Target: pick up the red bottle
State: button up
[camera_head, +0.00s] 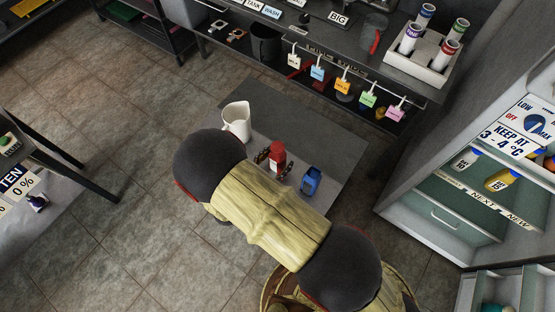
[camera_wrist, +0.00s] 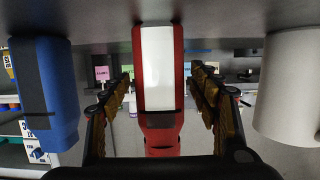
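The red bottle (camera_head: 277,153) stands upright on a small grey table, between a white jug and a blue container. In the wrist view, which is upside down, the red bottle (camera_wrist: 158,120) with its white label fills the middle. My gripper (camera_head: 273,164) is open at the bottle. In the wrist view the fingers of my gripper (camera_wrist: 160,85) lie one on each side of it, with narrow gaps showing. My arm covers the near part of the table in the head view.
The white jug (camera_head: 237,122) stands left of the bottle and the blue container (camera_head: 311,181) close on its right. The grey table (camera_head: 325,135) has bare room behind. A counter with hanging coloured tags (camera_head: 342,85) is beyond it. An open fridge (camera_head: 450,215) stands at right.

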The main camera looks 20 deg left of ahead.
jog(key=shift+c, duration=1.2)
jog(key=c, duration=1.1)
jog(key=shift+c, duration=0.2)
